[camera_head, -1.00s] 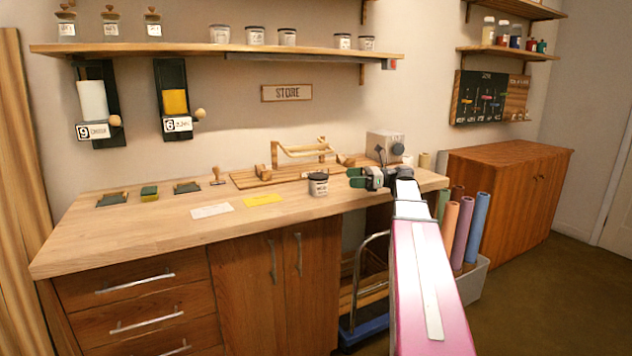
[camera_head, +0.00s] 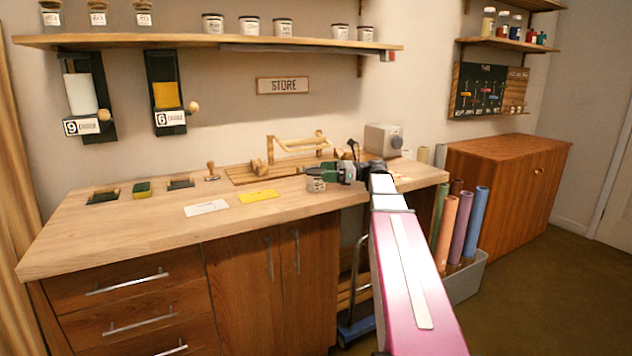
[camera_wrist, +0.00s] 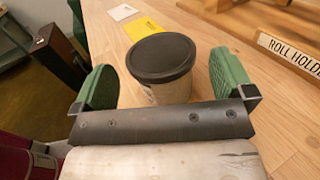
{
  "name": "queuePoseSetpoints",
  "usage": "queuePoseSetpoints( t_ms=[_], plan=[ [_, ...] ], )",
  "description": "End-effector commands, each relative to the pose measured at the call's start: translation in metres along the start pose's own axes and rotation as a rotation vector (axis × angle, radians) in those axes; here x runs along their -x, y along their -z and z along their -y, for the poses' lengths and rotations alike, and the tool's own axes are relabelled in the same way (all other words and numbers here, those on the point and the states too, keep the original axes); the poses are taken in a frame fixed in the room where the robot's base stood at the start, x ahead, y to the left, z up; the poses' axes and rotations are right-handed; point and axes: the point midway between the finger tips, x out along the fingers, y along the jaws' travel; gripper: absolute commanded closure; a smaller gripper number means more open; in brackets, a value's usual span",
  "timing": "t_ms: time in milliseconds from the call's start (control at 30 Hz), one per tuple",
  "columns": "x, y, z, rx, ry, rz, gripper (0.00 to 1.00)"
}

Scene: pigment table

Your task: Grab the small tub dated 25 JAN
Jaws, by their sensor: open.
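A small tub (camera_wrist: 161,60) with a dark lid and a pale body stands upright on the wooden bench. It also shows in the head view (camera_head: 316,181), partly covered by my gripper. Its label faces away from the wrist camera, so I cannot read a date on it. My gripper (camera_wrist: 160,80) is open, with one green finger on each side of the tub and a gap on both sides. In the head view my gripper (camera_head: 330,174) is at the bench's right part. Other small tubs stand on the wall shelf (camera_head: 213,23); their labels are too small to read.
A wooden rack (camera_head: 270,172) lies just behind the tub, with a "ROLL HOLD…" label (camera_wrist: 290,52). A yellow card (camera_head: 259,196) and a white card (camera_head: 206,208) lie to the left. A grey box (camera_head: 383,139) stands behind. The bench's front left is clear.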

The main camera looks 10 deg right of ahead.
Motion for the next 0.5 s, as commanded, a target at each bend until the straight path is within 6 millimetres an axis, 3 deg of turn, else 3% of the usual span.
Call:
queuePoseSetpoints(
  t_ms=[200, 433, 500],
  plan=[
    [-0.028, 0.002, -0.001, 0.0, -0.001, 0.0, 0.0],
    [-0.029, 0.002, 0.0, 0.0, 0.0, 0.0, 0.0],
    [-0.029, 0.002, 0.0, 0.0, 0.0, 0.0, 0.23]
  ],
)
